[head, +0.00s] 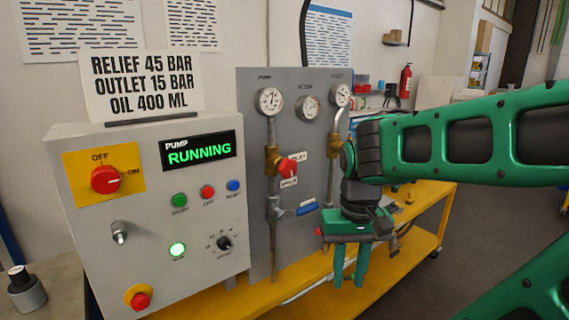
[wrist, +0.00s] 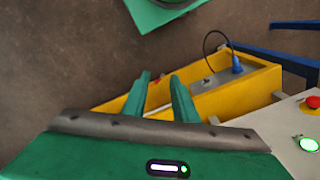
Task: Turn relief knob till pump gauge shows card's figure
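The card (head: 145,82) stands on top of the control box and reads RELIEF 45 BAR, OUTLET 15 BAR, OIL 400 ML. The pump gauge (head: 269,101) is the left round dial on the grey panel; its needle is too small to read. The red relief knob (head: 288,168) sits on a brass valve below that gauge. My green gripper (head: 349,280) points down, right of and below the knob and apart from it. Its two fingers stand apart with nothing between them, as the wrist view (wrist: 160,77) also shows.
The control box (head: 215,270) shows PUMP RUNNING and has a red switch (head: 106,180) and several buttons. A blue-handled valve (head: 306,209) is below the knob. Two more gauges and an outlet pipe are right of it. A yellow bench (head: 425,215) runs behind my gripper.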

